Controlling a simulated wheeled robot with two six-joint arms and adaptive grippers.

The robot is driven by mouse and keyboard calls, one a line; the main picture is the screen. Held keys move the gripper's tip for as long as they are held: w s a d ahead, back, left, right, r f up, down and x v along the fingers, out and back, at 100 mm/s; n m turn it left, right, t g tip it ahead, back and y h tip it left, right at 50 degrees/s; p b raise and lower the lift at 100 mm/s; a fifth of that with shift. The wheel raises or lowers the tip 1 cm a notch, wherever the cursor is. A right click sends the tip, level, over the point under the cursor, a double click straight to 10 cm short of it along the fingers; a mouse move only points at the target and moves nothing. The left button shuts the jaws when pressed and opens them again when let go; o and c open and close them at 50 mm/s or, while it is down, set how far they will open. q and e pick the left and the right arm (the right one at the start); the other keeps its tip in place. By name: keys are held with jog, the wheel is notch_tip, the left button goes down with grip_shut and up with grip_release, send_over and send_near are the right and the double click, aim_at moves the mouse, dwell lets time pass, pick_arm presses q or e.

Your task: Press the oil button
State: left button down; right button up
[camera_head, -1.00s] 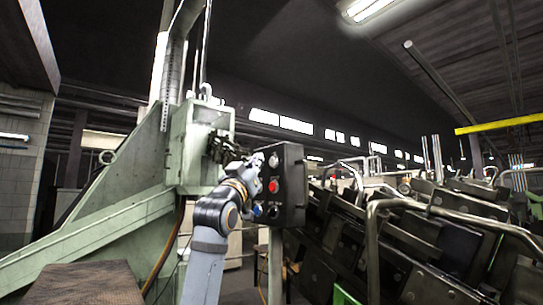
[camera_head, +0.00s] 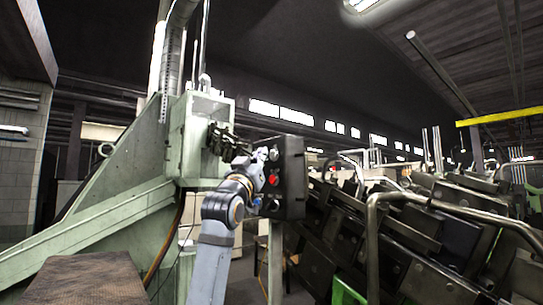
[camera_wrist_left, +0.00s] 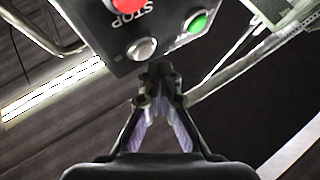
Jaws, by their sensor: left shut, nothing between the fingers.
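A dark control box (camera_head: 291,178) stands on a post in the middle of the head view. Its button face is turned left, with a silver button (camera_head: 273,155) at the top and a red button (camera_head: 273,180) below it. In the left wrist view, the red STOP button (camera_wrist_left: 122,5), a green button (camera_wrist_left: 197,23) and the silver button (camera_wrist_left: 142,48) show. No oil label is readable. My left gripper (camera_wrist_left: 160,70) is shut and empty, its tips close to the box edge beside the silver button. Contact cannot be told. My right gripper is out of view.
A large green machine frame (camera_head: 110,220) stands left of the box. Dark machinery with bent metal rails (camera_head: 430,235) fills the right, close beside the box. A brown flat surface (camera_head: 85,278) lies at the lower left.

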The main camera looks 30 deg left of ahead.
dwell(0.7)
pick_arm(q)
jog(key=shift+w+d, duration=0.2)
jog(key=shift+w, duration=0.2)
jog(key=shift+w+d+p, duration=0.15)
jog(key=shift+w+p, duration=0.25)
jog(key=shift+p, duration=0.2)
dwell(0.4)
jog(key=shift+s, duration=0.15)
jog(key=shift+s+a+b, duration=0.35)
jog(key=shift+s+b, duration=0.15)
jog(key=shift+s, duration=0.05)
jog(key=shift+s, duration=0.1)
